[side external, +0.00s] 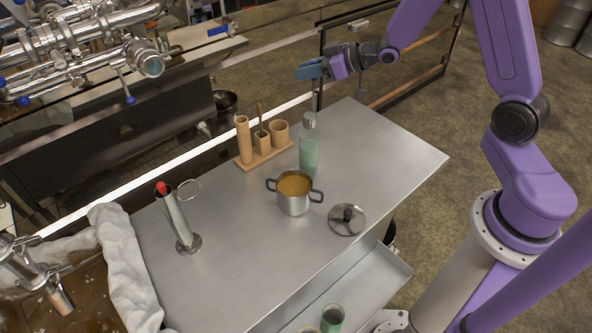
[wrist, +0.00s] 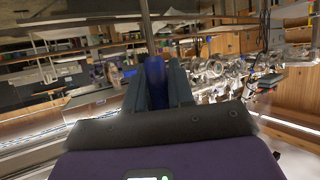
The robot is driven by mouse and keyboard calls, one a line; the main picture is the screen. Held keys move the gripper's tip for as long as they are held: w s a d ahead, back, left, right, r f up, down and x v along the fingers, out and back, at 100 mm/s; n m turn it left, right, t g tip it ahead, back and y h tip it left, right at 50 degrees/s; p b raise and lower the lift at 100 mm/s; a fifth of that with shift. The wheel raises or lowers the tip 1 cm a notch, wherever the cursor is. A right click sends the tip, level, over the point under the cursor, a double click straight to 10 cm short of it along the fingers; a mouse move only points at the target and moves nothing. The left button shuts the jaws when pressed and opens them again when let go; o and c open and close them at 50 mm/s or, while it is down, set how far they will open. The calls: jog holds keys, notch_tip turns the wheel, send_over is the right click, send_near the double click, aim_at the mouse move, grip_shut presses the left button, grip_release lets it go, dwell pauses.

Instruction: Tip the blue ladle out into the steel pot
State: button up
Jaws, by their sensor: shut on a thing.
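My gripper (side external: 312,70) is high above the far part of the steel table, pointing left. In the wrist view its fingers (wrist: 158,85) are closed on the blue grip of the ladle (wrist: 154,72). A thin steel stem (wrist: 146,22) runs from the grip to the top edge. In the side view a thin stem (side external: 314,92) hangs below the gripper towards a grey bottle top; I cannot tell whether the ladle's bowl is there. The steel pot (side external: 294,203) stands upright and open on the table, below and left of the gripper, with orange-brown liquid inside.
A greenish bottle (side external: 309,157) stands behind the pot. The pot's lid (side external: 347,222) lies to its right. A wooden holder (side external: 264,153) with cups is at the back. A steel tube stand (side external: 180,222) is at left. The table's right end (side external: 395,160) is clear.

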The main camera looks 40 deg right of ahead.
jog(key=shift+a, duration=0.1)
jog(key=s+a+f+n+g+y, duration=0.2)
jog(key=a+n+g+y, duration=0.1)
jog(key=a+n+g, duration=0.2)
jog(key=s+a+f+n+g+y, duration=0.3)
jog(key=a+n+g, duration=0.3)
jog(key=n, duration=0.1)
jog(key=shift+g, duration=0.4)
jog(key=shift+s+a, duration=0.1)
jog(key=shift+a, duration=0.05)
jog(key=s+a+f+n+t+h, duration=0.5)
jog(key=s+a+f+t+h, duration=0.3)
jog(key=f, duration=0.5)
jog(key=shift+s+a+f+h, duration=0.15)
jog(key=shift+a+f+h, duration=0.25)
jog(key=shift+a+h, duration=1.25)
dwell(3.4)
